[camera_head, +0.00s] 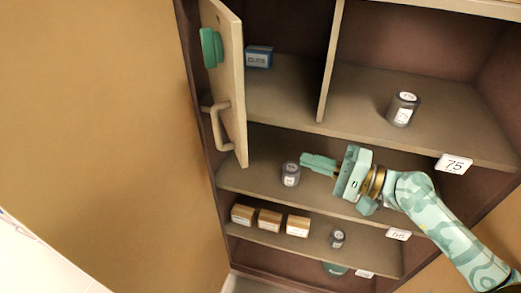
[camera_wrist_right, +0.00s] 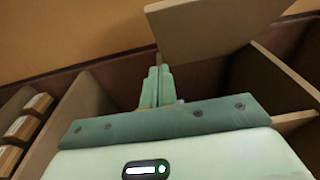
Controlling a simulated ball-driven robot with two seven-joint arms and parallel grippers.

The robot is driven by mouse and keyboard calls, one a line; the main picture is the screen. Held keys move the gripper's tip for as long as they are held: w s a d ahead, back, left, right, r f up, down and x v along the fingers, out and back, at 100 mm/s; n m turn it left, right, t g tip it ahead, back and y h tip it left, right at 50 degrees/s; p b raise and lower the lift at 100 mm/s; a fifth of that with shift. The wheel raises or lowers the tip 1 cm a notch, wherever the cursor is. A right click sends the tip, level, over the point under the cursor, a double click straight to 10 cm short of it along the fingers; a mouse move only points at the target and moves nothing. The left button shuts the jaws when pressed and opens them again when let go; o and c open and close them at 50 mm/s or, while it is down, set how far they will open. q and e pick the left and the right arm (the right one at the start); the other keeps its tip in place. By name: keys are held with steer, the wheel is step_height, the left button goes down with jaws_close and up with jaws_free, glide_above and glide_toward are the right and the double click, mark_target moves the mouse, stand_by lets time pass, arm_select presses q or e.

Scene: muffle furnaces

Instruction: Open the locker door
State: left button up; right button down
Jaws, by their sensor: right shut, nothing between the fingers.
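The locker door (camera_head: 236,80) is a small beige panel at the upper left of the cabinet. It stands swung out from the cabinet front, and the compartment behind it shows. It has a beige bar handle (camera_head: 222,127) low down and a green knob-like fitting (camera_head: 210,47) higher up. My right gripper (camera_head: 305,160) is shut and empty, to the right of the handle and apart from it, with its fingers pointing left. In the right wrist view its closed fingers (camera_wrist_right: 157,84) point toward a beige panel (camera_wrist_right: 210,28), likely the door. My left gripper is out of view.
A blue box (camera_head: 258,56) sits behind the door. Small brown boxes (camera_head: 270,219) line a lower shelf. A large tan panel (camera_head: 100,120) fills the left.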

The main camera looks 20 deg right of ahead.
steer(key=w+a+p, duration=0.5)
steer(key=a, duration=0.5)
steer(key=shift+w, duration=0.15)
steer(key=shift+f, duration=0.1)
